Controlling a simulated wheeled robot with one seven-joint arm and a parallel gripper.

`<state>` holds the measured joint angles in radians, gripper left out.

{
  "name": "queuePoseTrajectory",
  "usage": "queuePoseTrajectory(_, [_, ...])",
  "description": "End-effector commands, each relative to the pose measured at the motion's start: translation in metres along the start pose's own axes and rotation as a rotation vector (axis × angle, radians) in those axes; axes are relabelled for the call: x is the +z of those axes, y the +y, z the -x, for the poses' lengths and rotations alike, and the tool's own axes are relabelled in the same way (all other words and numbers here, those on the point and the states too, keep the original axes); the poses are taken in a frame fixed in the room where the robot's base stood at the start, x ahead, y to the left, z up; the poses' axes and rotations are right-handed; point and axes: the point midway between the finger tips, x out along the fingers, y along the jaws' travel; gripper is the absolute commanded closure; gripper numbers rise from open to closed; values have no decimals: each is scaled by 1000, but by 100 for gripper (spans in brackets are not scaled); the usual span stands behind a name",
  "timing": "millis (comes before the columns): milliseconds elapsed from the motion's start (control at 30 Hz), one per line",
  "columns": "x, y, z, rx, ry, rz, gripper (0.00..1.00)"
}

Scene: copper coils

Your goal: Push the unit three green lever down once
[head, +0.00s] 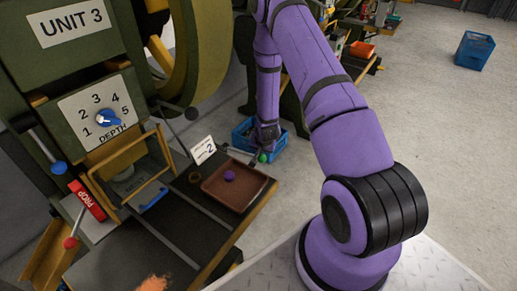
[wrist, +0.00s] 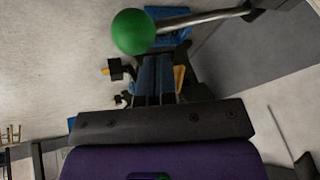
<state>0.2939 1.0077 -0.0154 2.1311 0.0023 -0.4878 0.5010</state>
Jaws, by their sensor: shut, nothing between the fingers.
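The green lever's ball knob (head: 262,158) shows beside the end of my arm, over the right end of unit three's dark bench. In the wrist view the green ball (wrist: 135,32) is large near the top, and its metal rod runs off to the upper right. My gripper (wrist: 160,62) is shut and empty, its fingers pointing towards the ball's side of the picture. In the head view my gripper (head: 264,146) is small and close to the knob. The unit three sign (head: 71,22) is at upper left.
A brown tray (head: 213,193) with a purple ball stands on the bench next to a "2" card (head: 203,150). A blue crate (head: 243,132) is behind my gripper. A red-knobbed lever (head: 70,242) and a blue-knobbed lever (head: 59,167) are at left. Open floor lies right.

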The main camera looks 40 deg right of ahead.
Motion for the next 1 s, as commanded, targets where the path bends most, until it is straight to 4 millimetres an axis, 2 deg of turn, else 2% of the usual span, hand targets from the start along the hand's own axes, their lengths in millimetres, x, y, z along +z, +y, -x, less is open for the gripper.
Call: queuePoseTrajectory(1000, [6,6,-7,1,-2,0,100])
